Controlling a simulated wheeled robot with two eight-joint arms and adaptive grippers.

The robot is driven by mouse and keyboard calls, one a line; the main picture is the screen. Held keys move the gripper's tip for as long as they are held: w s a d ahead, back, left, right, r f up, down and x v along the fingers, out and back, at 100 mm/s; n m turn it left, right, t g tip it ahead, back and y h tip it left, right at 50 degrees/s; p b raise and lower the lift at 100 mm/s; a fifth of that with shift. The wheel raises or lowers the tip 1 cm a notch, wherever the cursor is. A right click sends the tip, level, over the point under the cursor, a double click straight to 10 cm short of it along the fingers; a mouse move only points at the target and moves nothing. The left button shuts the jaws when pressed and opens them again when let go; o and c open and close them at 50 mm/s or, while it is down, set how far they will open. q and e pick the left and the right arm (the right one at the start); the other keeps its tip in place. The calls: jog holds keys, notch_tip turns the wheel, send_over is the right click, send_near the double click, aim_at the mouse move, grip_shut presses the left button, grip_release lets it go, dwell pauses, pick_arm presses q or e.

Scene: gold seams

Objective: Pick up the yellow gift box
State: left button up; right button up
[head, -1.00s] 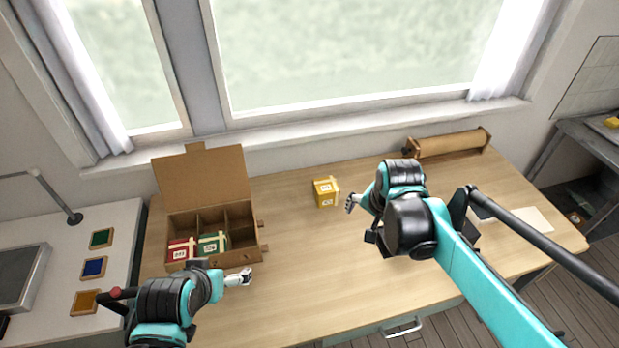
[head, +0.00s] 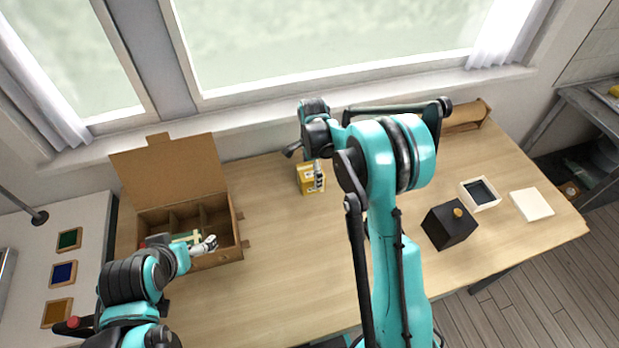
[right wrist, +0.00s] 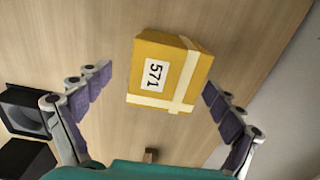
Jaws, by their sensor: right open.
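The yellow gift box (head: 308,180) stands on the wooden table, near its back edge below the window. In the right wrist view the yellow box (right wrist: 200,88) shows a white label reading 571 and pale ribbon, and lies between and ahead of the spread fingers. My right gripper (right wrist: 156,95) is open above it and holds nothing. In the head view the right gripper (head: 318,172) partly covers the box. My left gripper (head: 210,243) is over the front of the divided cardboard box; whether its fingers are open is too small to tell.
The open cardboard box (head: 225,250) with compartments stands at the left, partly hidden by my left arm. A black box with a gold knob (head: 450,226), a white-framed tray (head: 466,190) and a white square (head: 531,204) lie at the right.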

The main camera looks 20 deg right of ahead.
jog(key=f, duration=0.1)
jog(key=f+b, duration=0.1)
jog(key=f, duration=0.3)
jog(key=shift+w+b, duration=0.35)
jog(key=shift+b, duration=0.05)
jog(key=shift+r, duration=0.15)
jog(key=shift+c, duration=1.2)
jog(key=c, duration=1.2)
